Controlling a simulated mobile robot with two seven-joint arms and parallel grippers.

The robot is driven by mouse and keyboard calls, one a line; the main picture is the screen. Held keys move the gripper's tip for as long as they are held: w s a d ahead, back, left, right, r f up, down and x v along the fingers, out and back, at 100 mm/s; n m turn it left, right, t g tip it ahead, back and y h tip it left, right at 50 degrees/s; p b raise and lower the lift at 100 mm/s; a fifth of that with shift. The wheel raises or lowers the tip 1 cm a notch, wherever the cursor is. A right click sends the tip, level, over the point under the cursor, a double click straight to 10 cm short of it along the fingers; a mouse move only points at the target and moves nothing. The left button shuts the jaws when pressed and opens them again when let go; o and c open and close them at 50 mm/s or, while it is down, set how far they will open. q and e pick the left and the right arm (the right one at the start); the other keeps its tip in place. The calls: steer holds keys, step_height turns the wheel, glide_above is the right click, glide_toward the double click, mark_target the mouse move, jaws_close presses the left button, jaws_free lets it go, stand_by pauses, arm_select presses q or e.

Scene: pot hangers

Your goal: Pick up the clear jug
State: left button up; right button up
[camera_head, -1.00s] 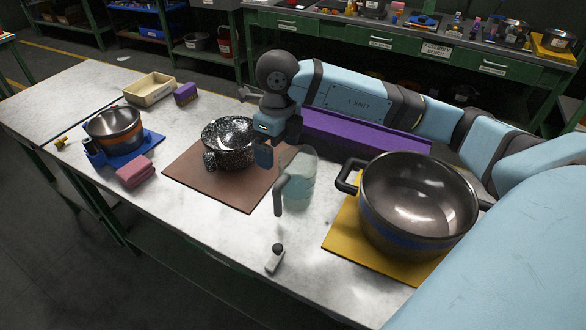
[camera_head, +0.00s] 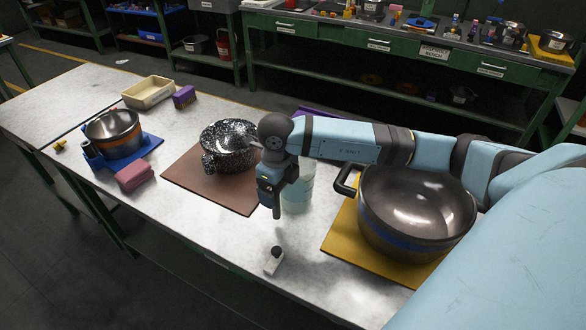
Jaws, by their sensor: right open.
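The clear jug (camera_head: 299,187) stands upright on the white table (camera_head: 215,224), between the brown mat and the large pot. My right gripper (camera_head: 276,208) points down in front of the jug's left side, where the handle is, and hides the handle and much of the upper body. The gripper is open. I cannot tell whether its fingers are around the handle or only in front of it. My left gripper is not in view.
A large steel pot (camera_head: 417,210) on a yellow mat (camera_head: 345,238) stands close right of the jug. A speckled pot (camera_head: 228,147) sits on the brown mat (camera_head: 190,178) to the left. A small white object with a dark knob (camera_head: 274,262) lies in front. Free table lies front left.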

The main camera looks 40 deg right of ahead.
steer(key=shift+f, duration=0.7)
steer(key=shift+r, duration=0.1)
steer(key=c, duration=1.2)
